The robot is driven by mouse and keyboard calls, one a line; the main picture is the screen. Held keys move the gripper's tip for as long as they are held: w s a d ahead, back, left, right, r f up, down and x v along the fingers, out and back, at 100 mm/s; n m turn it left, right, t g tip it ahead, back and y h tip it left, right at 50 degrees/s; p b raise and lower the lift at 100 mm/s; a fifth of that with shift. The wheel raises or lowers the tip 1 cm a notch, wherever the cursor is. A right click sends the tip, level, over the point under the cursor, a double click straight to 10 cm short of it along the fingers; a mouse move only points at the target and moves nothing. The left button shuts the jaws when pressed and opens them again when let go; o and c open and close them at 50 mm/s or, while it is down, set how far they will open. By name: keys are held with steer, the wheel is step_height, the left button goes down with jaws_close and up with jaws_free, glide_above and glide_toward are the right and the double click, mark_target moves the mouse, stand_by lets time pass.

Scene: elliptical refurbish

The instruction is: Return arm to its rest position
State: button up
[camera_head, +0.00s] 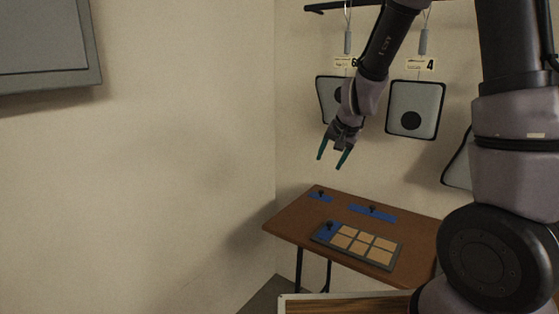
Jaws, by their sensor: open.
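My arm enters from the right and reaches down from the top of the view.
On the table are a grey tray (316,237) with several tan squares, and blue strips (357,209) with black knobs. Grey panels (427,98) with black dots hang from a rail. A wood-topped surface (345,305) lies in front.

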steer(key=s+d+r+y, duration=0.1)
steer(key=s+d+r, duration=0.1)
steer(key=s+r, duration=0.35)
steer(key=s+d+r+y, duration=0.1)
steer(key=s+d+r, duration=0.15)
steer(key=r, duration=0.55)
steer(key=s+d+r+h, duration=0.1)
steer(key=s+d+r, duration=0.1)
steer(key=s, duration=0.5)
steer(key=s+d+r+n+t, duration=0.1)
steer(key=s+d+r, duration=0.1)
steer(key=s+r, duration=0.2)
steer(key=s, duration=0.3)
steer(key=shift+s+d+r+h, duration=0.25)
steer(key=shift+d+h, duration=0.05)
steer(key=shift+h, duration=0.1)
